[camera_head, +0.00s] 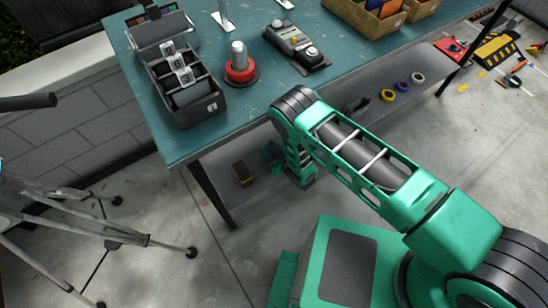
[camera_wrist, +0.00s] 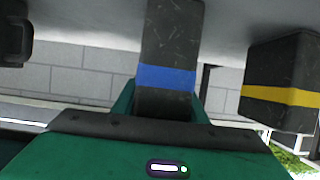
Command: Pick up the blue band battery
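The blue band battery (camera_wrist: 168,77) is a dark block with a blue stripe, in the middle of the wrist view. My gripper (camera_wrist: 165,98) has its green fingers on either side of the battery's near end. Any gap between fingers and battery is too small to make out, so I cannot tell if they grip it. In the head view my gripper (camera_head: 275,155) is low, at the lower shelf under the table's front edge. The blue band battery is hidden there by the table and my arm.
A yellow band battery (camera_wrist: 285,88) stands close to the right in the wrist view; it also shows on the lower shelf (camera_head: 242,173). A black object (camera_wrist: 15,40) is at the left. The teal table (camera_head: 215,130) overhangs the shelf, with a dark leg (camera_head: 212,195) nearby.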

